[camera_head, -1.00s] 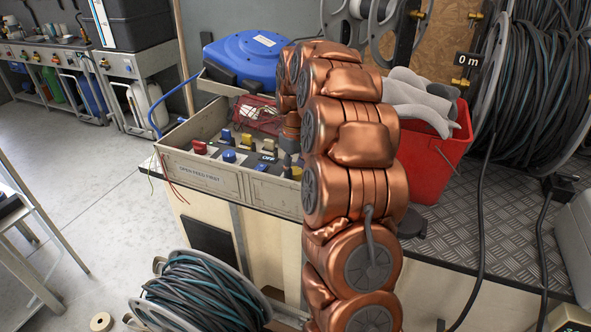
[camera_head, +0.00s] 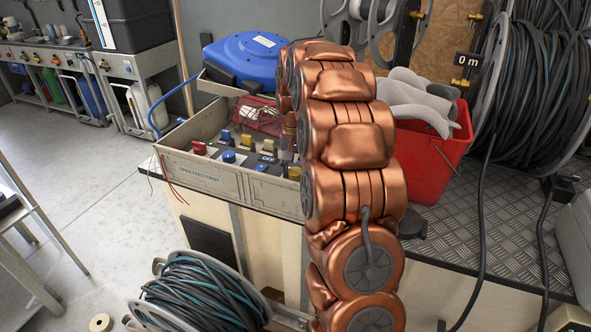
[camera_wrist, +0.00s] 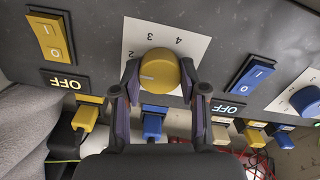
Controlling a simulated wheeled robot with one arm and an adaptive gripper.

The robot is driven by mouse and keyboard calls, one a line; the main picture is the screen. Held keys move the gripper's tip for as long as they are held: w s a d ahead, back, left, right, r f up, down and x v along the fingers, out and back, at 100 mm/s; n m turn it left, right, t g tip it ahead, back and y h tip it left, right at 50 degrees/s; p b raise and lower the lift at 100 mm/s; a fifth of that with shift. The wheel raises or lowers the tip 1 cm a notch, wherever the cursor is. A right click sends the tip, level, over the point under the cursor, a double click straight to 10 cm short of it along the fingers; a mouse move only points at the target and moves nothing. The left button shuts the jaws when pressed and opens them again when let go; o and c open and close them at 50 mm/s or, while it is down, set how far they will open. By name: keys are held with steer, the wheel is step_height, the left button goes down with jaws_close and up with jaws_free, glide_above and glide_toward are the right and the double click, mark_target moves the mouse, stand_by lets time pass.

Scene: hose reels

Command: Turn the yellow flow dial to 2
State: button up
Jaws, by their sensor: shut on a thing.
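The yellow flow dial (camera_wrist: 160,72) is in the middle of the wrist view, a round knob with a pale mark on its face. It stands on a white scale plate (camera_wrist: 188,43) with upside-down digits; 2, 3 and 4 are readable, others are hidden. My gripper (camera_wrist: 160,80) is shut on the dial, one finger on each side of it. I cannot tell exactly which digit the mark meets.
A yellow switch (camera_wrist: 51,38) and a blue switch (camera_wrist: 251,75) flank the dial, with OFF labels nearby. A blue dial (camera_wrist: 308,101) is at the right edge. In the head view a red bucket (camera_head: 436,150) and a blue reel (camera_head: 246,58) stand close to my arm.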

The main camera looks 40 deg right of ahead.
mark_target(295, 171)
steer(key=shift+m, duration=0.9)
steer(key=o, duration=1.1)
steer(key=shift+o, duration=0.2)
steer(key=shift+r, duration=0.1)
step_height(295, 171, up, 12)
